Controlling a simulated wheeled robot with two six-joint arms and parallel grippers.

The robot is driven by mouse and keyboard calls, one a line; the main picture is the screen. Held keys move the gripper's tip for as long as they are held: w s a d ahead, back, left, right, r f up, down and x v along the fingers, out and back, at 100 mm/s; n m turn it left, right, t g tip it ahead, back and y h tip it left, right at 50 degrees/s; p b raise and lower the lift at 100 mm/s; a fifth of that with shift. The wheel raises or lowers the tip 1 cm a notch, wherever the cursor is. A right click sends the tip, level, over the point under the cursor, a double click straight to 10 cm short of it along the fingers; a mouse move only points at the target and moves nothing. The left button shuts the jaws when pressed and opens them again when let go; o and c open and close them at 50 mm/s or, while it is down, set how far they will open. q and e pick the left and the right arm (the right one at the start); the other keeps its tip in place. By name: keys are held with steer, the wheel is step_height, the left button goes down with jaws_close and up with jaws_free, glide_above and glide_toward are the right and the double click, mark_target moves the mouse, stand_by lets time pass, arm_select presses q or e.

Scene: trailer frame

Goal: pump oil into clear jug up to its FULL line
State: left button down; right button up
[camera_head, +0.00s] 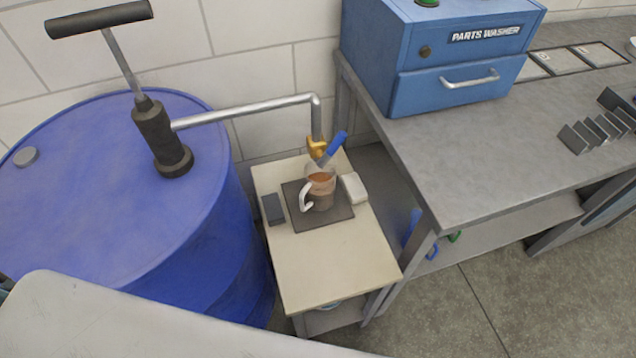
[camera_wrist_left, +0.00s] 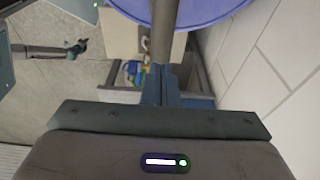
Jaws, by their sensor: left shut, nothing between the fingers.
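The clear jug (camera_head: 320,190) stands upright on a dark square pad (camera_head: 337,217) on a small cream-topped stand. Brown oil shows inside it; the FULL line is too small to read. The outlet pipe (camera_head: 255,111) ends above the jug at a brass valve (camera_head: 317,147) with a blue lever (camera_head: 336,149), tilted up to the right. The hand pump (camera_head: 158,135) sits on the blue drum (camera_head: 80,190), its black T-handle (camera_head: 98,17) raised on its rod. My left gripper (camera_wrist_left: 164,45) is shut and empty in the left wrist view.
A dark block (camera_head: 273,208) and a white item (camera_head: 354,188) flank the pad. The stand's front top (camera_head: 330,270) is clear. A blue parts washer (camera_head: 455,60) sits on the grey bench (camera_head: 500,165) to the right. A tiled wall (camera_head: 255,30) is behind.

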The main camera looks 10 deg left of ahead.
stand_by(0.6)
